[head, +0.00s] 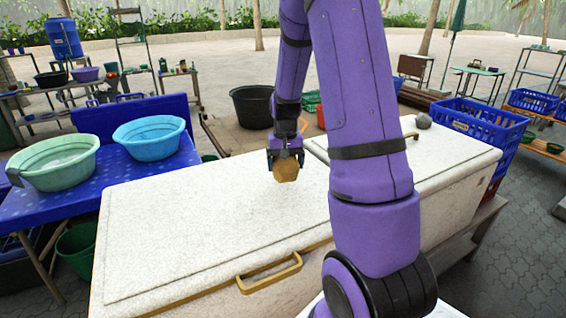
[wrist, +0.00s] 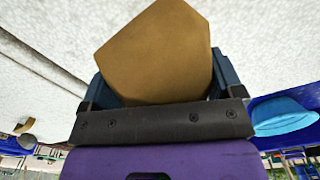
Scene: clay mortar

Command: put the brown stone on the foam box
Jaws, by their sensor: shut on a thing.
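The brown stone (head: 286,170) is held in my gripper (head: 286,160), which points down over the white speckled foam box (head: 190,235). In the wrist view the stone (wrist: 160,55) fills the space between the fingers of my gripper (wrist: 165,80), with the pale lid (wrist: 270,45) behind it. The stone is over the lid near its back right part. I cannot tell whether its underside touches the lid.
A second white lid section (head: 450,155) lies to the right, with a grey stone (head: 423,121) at its back edge. A brass-coloured handle (head: 270,272) is at the front. Green (head: 55,165) and blue (head: 150,138) basins stand on the left table. The near lid is bare.

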